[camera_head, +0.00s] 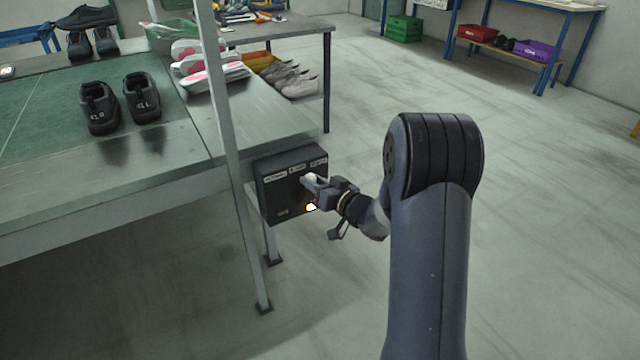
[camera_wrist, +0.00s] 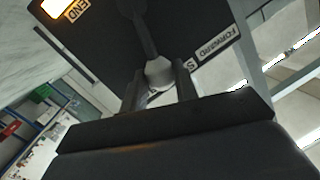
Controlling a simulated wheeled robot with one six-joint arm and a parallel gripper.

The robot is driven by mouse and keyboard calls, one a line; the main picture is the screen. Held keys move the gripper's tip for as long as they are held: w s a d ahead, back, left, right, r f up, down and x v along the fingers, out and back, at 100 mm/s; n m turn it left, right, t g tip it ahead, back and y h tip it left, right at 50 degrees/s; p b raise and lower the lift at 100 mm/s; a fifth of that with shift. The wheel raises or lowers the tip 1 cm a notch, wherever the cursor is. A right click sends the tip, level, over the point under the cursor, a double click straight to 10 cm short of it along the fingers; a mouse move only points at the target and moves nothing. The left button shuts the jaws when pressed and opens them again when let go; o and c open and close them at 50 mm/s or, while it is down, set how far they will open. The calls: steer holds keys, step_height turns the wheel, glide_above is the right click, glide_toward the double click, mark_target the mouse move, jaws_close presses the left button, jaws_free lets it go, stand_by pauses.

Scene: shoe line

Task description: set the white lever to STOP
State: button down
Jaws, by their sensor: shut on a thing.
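The dark control box (camera_head: 284,200) hangs at the end of the bench, with a row of three white labels along its top. The white lever knob (camera_head: 309,178) stands out from its front. In the wrist view the round white knob (camera_wrist: 159,73) sits between my two fingers, and its dark stem (camera_wrist: 143,30) runs up over the panel. The FORWARD label (camera_wrist: 218,44) is right of the knob. A label starting with S (camera_wrist: 190,65) lies just behind the knob, mostly hidden by a finger. My gripper (camera_head: 313,181) is shut on the knob.
An orange lamp (camera_head: 311,207) glows low on the box, beside an END label (camera_wrist: 77,10) in the wrist view. A grey post (camera_head: 228,150) stands left of the box. Black shoes (camera_head: 142,97) are on the bench (camera_head: 200,130).

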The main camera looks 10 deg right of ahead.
steer(key=shift+s+a+r+n+h+b, duration=0.15)
steer(key=shift+a+n+b, duration=0.1)
steer(key=shift+a+n, duration=0.35)
steer(key=shift+s+a+r+n+h+b, duration=0.15)
steer(key=shift+a+n+b, duration=0.2)
steer(key=shift+n, duration=0.35)
steer(key=shift+a+f, duration=0.1)
steer(key=c, duration=1.1)
jaws_free()
steer(key=shift+s, duration=0.1)
steer(key=p+v, duration=0.2)
steer(key=v, duration=0.8)
steer(key=shift+s+d, duration=0.25)
steer(key=shift+s, duration=0.05)
